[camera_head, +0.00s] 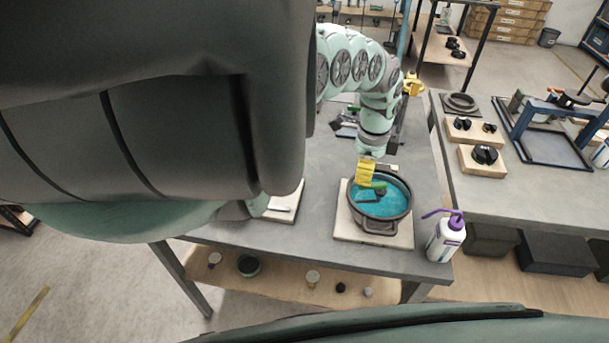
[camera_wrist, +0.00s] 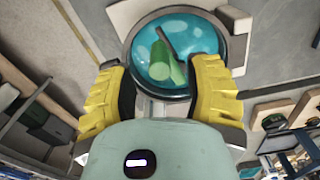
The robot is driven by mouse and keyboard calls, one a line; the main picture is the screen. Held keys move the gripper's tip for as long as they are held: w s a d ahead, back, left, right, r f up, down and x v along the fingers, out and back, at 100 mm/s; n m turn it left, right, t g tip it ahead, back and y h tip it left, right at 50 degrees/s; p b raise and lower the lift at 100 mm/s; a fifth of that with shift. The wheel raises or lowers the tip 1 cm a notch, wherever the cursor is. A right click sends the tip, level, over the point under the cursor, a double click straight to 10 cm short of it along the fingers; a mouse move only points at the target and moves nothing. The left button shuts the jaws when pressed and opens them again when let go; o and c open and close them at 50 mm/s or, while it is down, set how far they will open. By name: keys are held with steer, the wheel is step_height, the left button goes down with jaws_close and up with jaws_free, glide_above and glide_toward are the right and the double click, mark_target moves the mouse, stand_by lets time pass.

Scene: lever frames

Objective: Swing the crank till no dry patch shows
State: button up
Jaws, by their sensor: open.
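A round dark pan (camera_head: 381,226) with blue contents stands on a pale board on the grey bench. The crank is a dark arm (camera_wrist: 164,38) across the pan with a green grip (camera_wrist: 166,66) standing on it. In the wrist view several paler blue patches (camera_wrist: 196,32) show on the blue surface (camera_wrist: 205,45). My gripper (camera_wrist: 158,64) is open, with its yellow fingers on either side of the green grip and visible gaps to it. In the head view my gripper (camera_head: 366,172) is over the pan's far part and partly hides the grip.
A white bottle with a purple nozzle (camera_head: 446,238) stands at the bench's right front corner, close to the pan. A second bench at the right holds wooden blocks with black knobs (camera_head: 484,155) and a blue frame (camera_head: 530,120). The bench surface (camera_head: 325,190) left of the pan is partly clear.

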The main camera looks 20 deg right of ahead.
step_height(320, 180, down, 3)
steer(key=shift+s+r, duration=0.1)
steer(key=shift+r, duration=0.05)
steer(key=shift+f, duration=0.4)
jaws_close()
stand_by(0.4)
